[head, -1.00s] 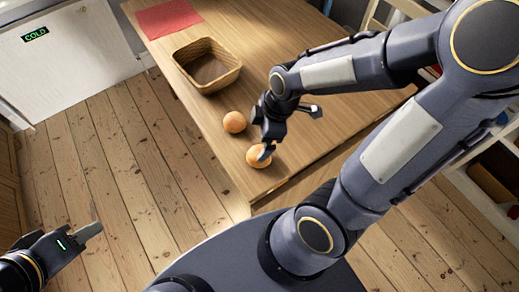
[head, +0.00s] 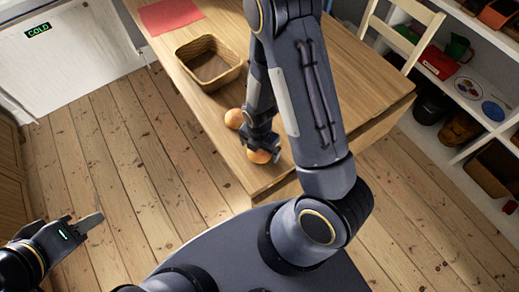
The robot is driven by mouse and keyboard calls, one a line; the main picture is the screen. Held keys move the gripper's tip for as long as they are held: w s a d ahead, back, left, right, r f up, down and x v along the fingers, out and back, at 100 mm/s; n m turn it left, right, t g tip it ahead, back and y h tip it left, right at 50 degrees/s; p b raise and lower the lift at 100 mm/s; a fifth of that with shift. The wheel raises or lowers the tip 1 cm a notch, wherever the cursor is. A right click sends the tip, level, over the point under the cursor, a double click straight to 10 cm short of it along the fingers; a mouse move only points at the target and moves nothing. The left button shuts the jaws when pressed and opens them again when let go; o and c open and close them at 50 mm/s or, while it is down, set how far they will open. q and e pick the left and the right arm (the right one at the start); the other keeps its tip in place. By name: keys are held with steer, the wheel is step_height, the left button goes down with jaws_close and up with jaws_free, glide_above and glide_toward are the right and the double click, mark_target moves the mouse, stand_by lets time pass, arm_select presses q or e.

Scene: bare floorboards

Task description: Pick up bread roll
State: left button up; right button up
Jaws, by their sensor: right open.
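Two round, golden bread rolls lie on the wooden table near its front corner. The nearer bread roll (head: 259,156) is partly covered by my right gripper (head: 264,151), whose fingers are open over and beside it. I cannot tell whether the fingers touch the nearer roll. My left gripper (head: 88,222) is low at the left, over the floor and away from the table; its finger gap is hard to make out.
An empty-looking wicker basket (head: 209,64) stands on the table (head: 175,30) behind the rolls, with a red cloth (head: 170,15) farther back. A chair (head: 403,35) is behind the table. Shelves (head: 470,75) with several items stand at the right. Floor at left is clear.

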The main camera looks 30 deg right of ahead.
steer(key=shift+f, duration=0.6)
steer(key=c, duration=1)
steer(key=shift+c, duration=0.2)
steer(key=shift+r, duration=0.15)
